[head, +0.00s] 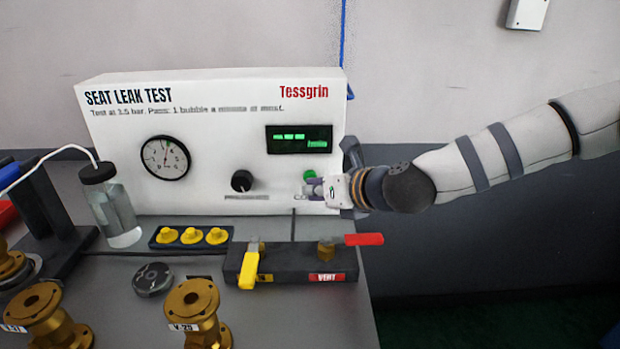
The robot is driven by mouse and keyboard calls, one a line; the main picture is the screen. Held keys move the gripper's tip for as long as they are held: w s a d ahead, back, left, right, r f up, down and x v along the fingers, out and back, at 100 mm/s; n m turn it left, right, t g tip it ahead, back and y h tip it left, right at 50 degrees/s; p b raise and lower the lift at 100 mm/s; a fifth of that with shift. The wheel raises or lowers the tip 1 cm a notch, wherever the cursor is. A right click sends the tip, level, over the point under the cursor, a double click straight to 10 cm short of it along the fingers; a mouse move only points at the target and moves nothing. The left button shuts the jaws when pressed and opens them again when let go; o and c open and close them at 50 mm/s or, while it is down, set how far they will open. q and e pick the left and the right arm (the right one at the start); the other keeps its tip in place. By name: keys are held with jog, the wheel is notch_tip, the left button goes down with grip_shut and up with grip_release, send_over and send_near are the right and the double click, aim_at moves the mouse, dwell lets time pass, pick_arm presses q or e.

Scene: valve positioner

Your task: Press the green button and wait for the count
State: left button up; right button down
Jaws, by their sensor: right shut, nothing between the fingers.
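The white seat leak test panel (212,120) stands at the back of the bench. Its green button (310,174) shows just above the fingertips of my right gripper (312,189). The gripper is shut and empty, its tips at the panel face by the button. I cannot tell whether the tips touch the button, as they hide its lower part. The display (299,139) is lit with green dashes and a small green line of text that I cannot read. My left gripper is not in view.
A pressure gauge (165,158) and black knob (241,181) are on the panel. A block with a yellow lever (249,270) and a red lever (363,239) lies in front.

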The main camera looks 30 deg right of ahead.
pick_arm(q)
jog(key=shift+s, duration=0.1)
pick_arm(e)
jog(key=shift+w+d, duration=0.15)
jog(key=shift+w, duration=0.1)
jog(key=shift+s, duration=0.1)
dwell(0.4)
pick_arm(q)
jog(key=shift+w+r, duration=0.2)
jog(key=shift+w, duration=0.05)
pick_arm(e)
jog(key=shift+s+a, duration=0.4)
jog(key=shift+s, duration=0.25)
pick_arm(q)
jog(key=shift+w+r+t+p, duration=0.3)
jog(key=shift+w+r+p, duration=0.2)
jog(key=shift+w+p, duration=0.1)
pick_arm(e)
jog(key=shift+s+a, duration=0.35)
jog(key=shift+s, duration=0.4)
jog(key=shift+s+a, duration=0.4)
jog(key=shift+s, duration=0.35)
jog(key=shift+s+a, duration=0.35)
jog(key=shift+s, duration=0.4)
